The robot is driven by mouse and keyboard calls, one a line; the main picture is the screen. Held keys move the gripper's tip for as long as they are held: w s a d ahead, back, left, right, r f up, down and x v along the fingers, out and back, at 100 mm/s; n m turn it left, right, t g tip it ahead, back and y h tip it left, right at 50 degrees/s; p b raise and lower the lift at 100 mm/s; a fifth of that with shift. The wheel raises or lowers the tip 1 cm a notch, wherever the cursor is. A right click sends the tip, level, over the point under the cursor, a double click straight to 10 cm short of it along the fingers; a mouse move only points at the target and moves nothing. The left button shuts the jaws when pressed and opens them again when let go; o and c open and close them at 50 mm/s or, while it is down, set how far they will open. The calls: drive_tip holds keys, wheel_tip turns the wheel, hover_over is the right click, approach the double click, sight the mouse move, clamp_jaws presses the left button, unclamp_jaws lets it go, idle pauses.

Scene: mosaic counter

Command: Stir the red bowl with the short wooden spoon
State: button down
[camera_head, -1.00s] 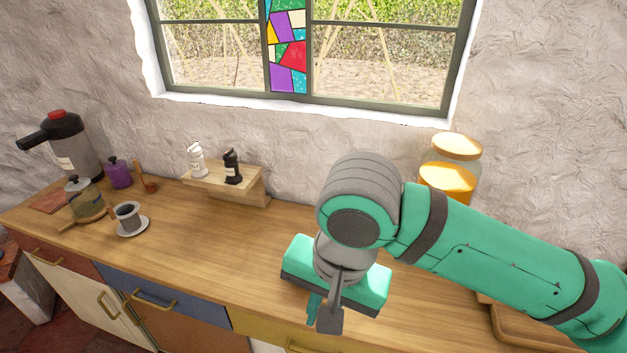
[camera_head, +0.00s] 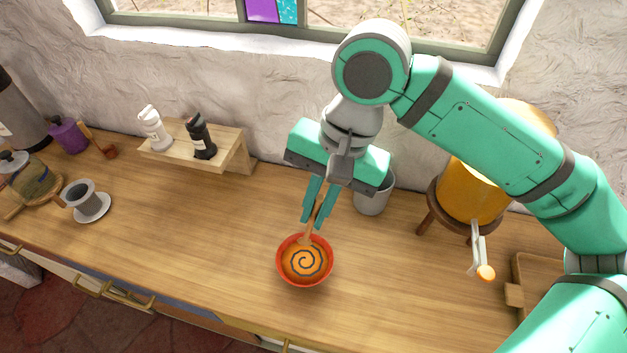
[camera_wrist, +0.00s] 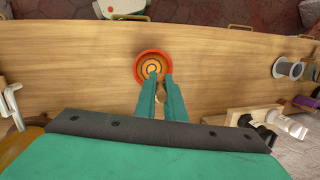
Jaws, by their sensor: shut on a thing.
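The red bowl (camera_head: 278,262) stands upright on the wooden counter, with orange contents marked by a dark spiral. It also shows ahead of the fingers in the wrist view (camera_wrist: 137,68). My gripper (camera_head: 315,216) is above the bowl's far edge, its fingers pointing down and shut on the wooden spoon (camera_head: 307,237). The spoon slants down toward the far inner side of the bowl, and its lower end appears at or in the contents. Whether it touches them is hard to tell. In the wrist view my gripper (camera_wrist: 161,80) partly hides the spoon.
A grey cup (camera_head: 372,200) stands behind my gripper. An orange dispenser (camera_head: 465,195) on a wooden stand is to the right. A small shelf (camera_head: 232,152) with two shakers, and a cup on a saucer (camera_head: 95,210), are to the left. The counter left of the bowl is clear.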

drive_tip(key=shift+w+d+f, duration=0.15)
drive_tip(key=shift+w+f, duration=0.05)
drive_tip(key=shift+w, duration=0.15)
drive_tip(key=shift+f, duration=0.25)
drive_tip(key=d+x, duration=0.2)
drive_tip(key=x, duration=0.6)
drive_tip(key=shift+a+f, duration=0.25)
drive_tip(key=shift+f, duration=0.35)
drive_tip(key=shift+w, duration=0.1)
